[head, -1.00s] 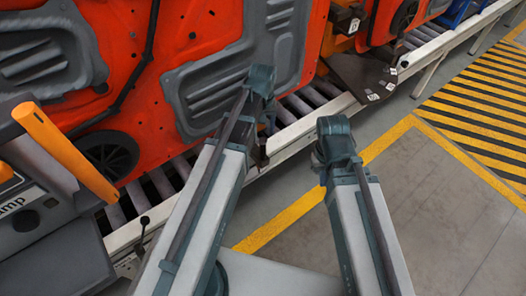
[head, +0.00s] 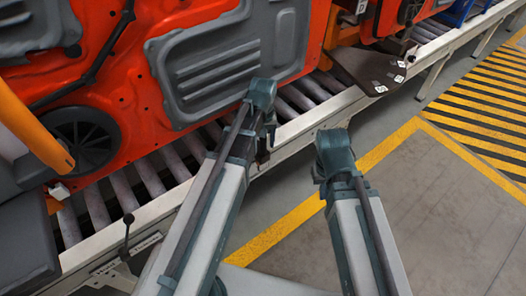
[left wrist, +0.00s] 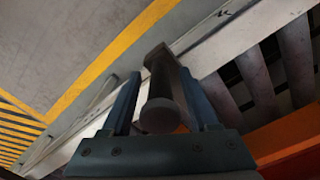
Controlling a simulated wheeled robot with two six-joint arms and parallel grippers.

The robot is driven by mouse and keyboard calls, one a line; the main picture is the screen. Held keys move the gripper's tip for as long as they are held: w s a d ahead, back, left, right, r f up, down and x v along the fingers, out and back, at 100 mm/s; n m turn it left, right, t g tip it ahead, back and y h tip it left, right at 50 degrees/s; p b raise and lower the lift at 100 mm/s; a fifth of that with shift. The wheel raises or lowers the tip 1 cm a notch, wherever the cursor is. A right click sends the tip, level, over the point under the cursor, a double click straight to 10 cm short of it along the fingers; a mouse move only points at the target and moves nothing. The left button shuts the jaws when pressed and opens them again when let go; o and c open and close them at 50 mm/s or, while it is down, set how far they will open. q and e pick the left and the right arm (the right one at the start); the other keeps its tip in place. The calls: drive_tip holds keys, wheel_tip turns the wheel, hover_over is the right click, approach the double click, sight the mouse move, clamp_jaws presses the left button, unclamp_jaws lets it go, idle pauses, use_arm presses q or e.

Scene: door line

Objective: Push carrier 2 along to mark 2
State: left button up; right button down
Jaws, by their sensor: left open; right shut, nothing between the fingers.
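A large red door panel (head: 120,80) with grey pads stands over the roller line at left. A second red panel (head: 390,15) stands behind it on the right. I can read no carrier number, so I cannot tell which is carrier 2. My left gripper (head: 266,125) is open at the conveyor's near rail, below the front panel's right end. In the left wrist view its fingers (left wrist: 158,100) stand on either side of a dark round-ended post (left wrist: 160,112); contact is unclear. My right gripper (head: 330,148) is shut and empty, over the floor beside the rail.
The pale conveyor rail (head: 190,205) runs from lower left to upper right, with bare rollers (head: 130,190) behind it. A dark plate with white tags (head: 368,72) juts over the rail. An orange pole (head: 30,120) stands at left. Yellow-striped floor (head: 490,90) is clear.

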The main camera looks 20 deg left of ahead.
use_arm(q)
drive_tip(key=shift+f+b, duration=0.45)
drive_tip(key=shift+f, duration=0.4)
clamp_jaws()
idle(0.8)
